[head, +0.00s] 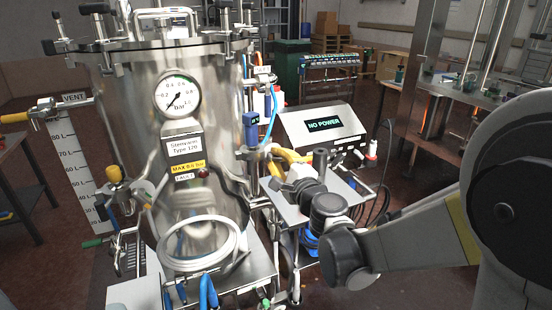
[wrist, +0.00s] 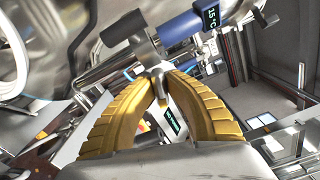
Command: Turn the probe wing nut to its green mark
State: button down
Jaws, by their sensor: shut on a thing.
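In the wrist view, my gripper (wrist: 162,82) has its two ribbed yellow fingers closed at the tips around a small metal piece, which appears to be the probe wing nut (wrist: 158,69). The fingers hide much of it, and I cannot make out its angle or a green mark. The probe (wrist: 182,27) is a blue cylinder with a small display reading about 15 °C, just above the fingertips. In the head view, my gripper (head: 274,152) is at the right side of the steel tank, below the blue probe housing (head: 251,120); the wing nut is too small to tell there.
A control box (head: 322,125) reading "NO POWER" stands on a cart behind my gripper. Pipes and valves crowd the tank's side. Dark floor is open at the back right.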

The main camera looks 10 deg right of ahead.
jog(key=m, duration=0.4)
jog(key=shift+r+m, duration=0.1)
jog(key=shift+m, duration=2.1)
jog(key=c, duration=1.4)
grip_release()
jog(key=v, duration=1.2)
